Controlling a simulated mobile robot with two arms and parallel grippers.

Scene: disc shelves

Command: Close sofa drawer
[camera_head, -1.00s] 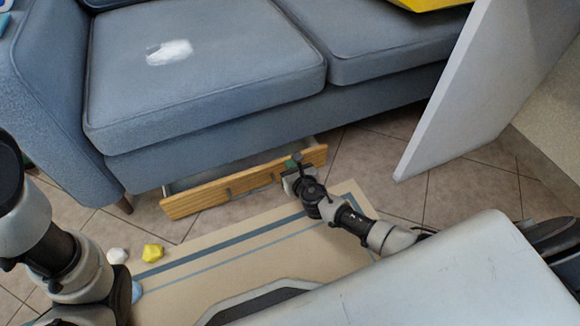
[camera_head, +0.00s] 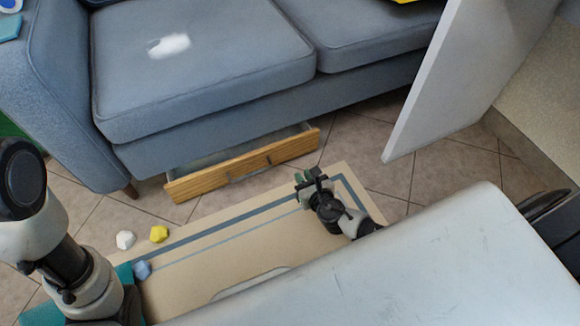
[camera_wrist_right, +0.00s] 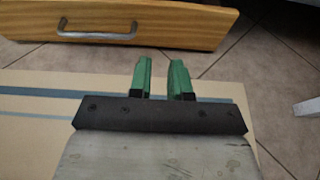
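The sofa drawer (camera_head: 225,176) has a light wooden front and stands partly open under the blue-grey sofa (camera_head: 225,122). Part of its pale inside shows behind the front. In the right wrist view the drawer front (camera_wrist_right: 170,22) fills the top left, with a metal handle (camera_wrist_right: 97,31). My right gripper (camera_head: 303,178) is just in front of the drawer's right end, apart from it. Its green fingers (camera_wrist_right: 162,72) are spread with nothing between them, right of the handle in the wrist view. My left arm is at the left edge; its gripper is out of view.
A beige rug with blue stripes (camera_head: 220,250) lies before the sofa. A white lump (camera_head: 125,239), a yellow lump (camera_head: 159,234) and a blue lump (camera_head: 142,270) lie at the left. A white panel (camera_head: 450,85) stands at the right. Tiled floor lies between the drawer and panel.

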